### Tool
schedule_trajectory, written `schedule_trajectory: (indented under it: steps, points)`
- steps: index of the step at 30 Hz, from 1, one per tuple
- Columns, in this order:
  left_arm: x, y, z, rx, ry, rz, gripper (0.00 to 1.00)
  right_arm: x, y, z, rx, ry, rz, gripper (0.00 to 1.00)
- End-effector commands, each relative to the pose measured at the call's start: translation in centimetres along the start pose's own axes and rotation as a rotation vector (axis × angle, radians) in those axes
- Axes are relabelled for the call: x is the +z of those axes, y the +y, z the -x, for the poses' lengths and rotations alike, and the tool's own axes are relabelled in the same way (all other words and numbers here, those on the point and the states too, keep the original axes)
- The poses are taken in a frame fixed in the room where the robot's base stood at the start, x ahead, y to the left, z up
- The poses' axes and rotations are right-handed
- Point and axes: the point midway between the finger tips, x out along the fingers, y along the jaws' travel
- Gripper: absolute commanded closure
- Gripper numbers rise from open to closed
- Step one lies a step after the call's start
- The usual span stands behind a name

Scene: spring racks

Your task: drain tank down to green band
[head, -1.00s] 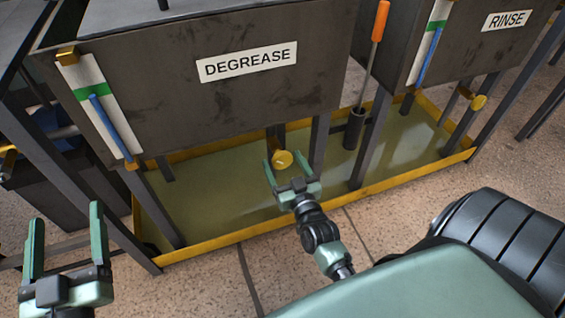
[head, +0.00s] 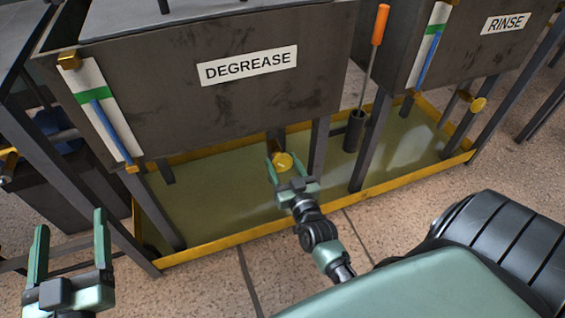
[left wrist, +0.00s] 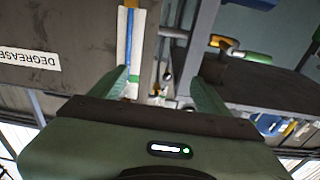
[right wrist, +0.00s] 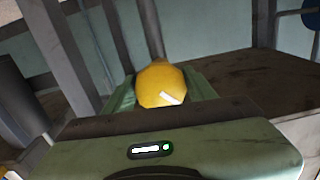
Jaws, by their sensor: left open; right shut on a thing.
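The dark DEGREASE tank (head: 215,105) stands on legs at the left of the head view. Its white sight gauge (head: 108,138) has a green band (head: 93,96) and a blue column (head: 112,128). The top of the blue column is at about the lower edge of the green band. My right gripper (head: 285,157) is shut on the yellow valve knob (head: 283,162) under the tank. The knob, with a white mark, also shows between the fingers in the right wrist view (right wrist: 162,86). My left gripper (head: 70,220) is open and empty at the lower left, apart from the tank.
A yellow-rimmed tray (head: 215,242) with greenish liquid lies below the tanks. The RINSE tank (head: 470,50) with its own yellow knob (head: 479,104) is at the right. An orange-handled tool (head: 380,25) stands in a dark holder (head: 354,130). Tank legs flank my right gripper.

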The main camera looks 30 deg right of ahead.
Motion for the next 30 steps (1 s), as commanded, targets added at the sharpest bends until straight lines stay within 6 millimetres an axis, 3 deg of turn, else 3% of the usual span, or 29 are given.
schedule_trajectory:
  steps: [8, 15, 21, 30]
  points:
    - [6.3, -1.0, 2.1, -0.022, -0.364, -0.006, 0.23, -0.3, -0.1, 0.0, -0.001, -0.002, -0.187, 0.85]
    - [11.4, -1.8, 6.3, -0.042, -0.687, -0.005, 0.23, -0.2, -0.1, 0.0, -0.001, -0.003, -0.399, 0.85]
    - [13.7, -2.2, 9.5, -0.054, -0.867, -0.003, 0.23, -0.1, -0.2, 0.0, 0.000, -0.003, -0.553, 0.85]
    - [15.2, -2.4, 12.4, -0.063, -1.007, 0.000, 0.23, -0.1, -0.2, 0.0, 0.001, -0.002, -0.706, 0.85]
